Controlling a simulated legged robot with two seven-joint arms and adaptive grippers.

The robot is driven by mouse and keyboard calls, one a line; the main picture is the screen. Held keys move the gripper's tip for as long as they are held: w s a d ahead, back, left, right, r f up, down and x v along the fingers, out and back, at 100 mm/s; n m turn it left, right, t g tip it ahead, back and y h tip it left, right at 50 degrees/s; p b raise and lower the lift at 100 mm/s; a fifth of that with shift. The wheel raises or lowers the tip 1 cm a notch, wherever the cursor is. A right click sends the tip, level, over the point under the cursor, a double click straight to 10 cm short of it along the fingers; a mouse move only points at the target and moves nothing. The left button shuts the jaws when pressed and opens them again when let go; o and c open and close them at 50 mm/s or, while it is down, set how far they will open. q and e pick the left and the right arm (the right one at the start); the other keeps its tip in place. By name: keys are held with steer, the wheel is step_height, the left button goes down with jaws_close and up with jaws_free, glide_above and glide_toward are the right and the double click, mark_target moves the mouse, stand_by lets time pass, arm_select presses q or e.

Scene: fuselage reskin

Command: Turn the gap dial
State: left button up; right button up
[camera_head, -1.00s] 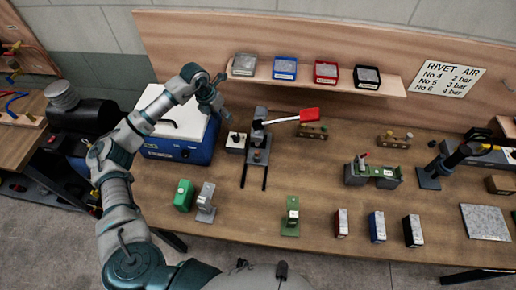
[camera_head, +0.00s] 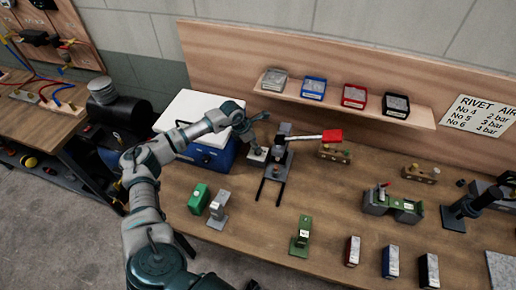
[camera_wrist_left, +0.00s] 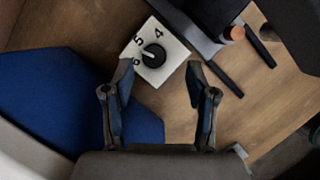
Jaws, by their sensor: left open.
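The gap dial is a black knob (camera_wrist_left: 153,56) on a small white plate (camera_wrist_left: 165,68) marked 4, 5 and 6. In the left wrist view it lies just ahead of and between my fingertips. The knob's white mark points up toward the 4 and 5 side. My left gripper (camera_wrist_left: 160,76) is open and empty, with a finger to either side of the plate's near corner. In the head view the white dial block (camera_head: 257,157) sits beside the black press (camera_head: 283,150), partly hidden under my left gripper (camera_head: 250,130). My right gripper is out of view.
The press's red handle (camera_head: 332,136) sticks out to the right. A blue box with a white top (camera_head: 210,152) stands left of the dial. Green (camera_head: 198,198) and grey (camera_head: 217,209) blocks stand in front. A shelf with several bins (camera_head: 355,97) runs behind.

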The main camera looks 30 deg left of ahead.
mark_target(254, 152)
arm_select(q)
steer(key=x, duration=0.4)
steer(key=shift+w+a+f, duration=0.15)
steer(key=shift+a+f, duration=0.7)
steer(key=shift+a, duration=0.25)
steer(key=shift+d, duration=0.1)
steer(key=shift+d+r, duration=0.15)
steer(key=shift+d, duration=0.15)
steer(key=c, duration=0.4)
steer(key=shift+d+r, duration=0.2)
steer(key=shift+d, duration=0.45)
jaws_close()
steer(key=shift+a, duration=0.35)
steer(key=shift+a+n+p, duration=0.1)
steer(key=shift+n+p, duration=0.3)
steer(key=shift+n, duration=0.5)
steer(key=shift+d+n+t+y+p, duration=0.2)
steer(key=shift+n+t+y+p, duration=0.1)
steer(key=shift+n+y, duration=0.3)
steer(key=shift+n, duration=1)
steer(key=shift+n+y+b, duration=0.35)
steer(key=shift+n+y, duration=0.55)
steer(key=shift+n, duration=0.9)
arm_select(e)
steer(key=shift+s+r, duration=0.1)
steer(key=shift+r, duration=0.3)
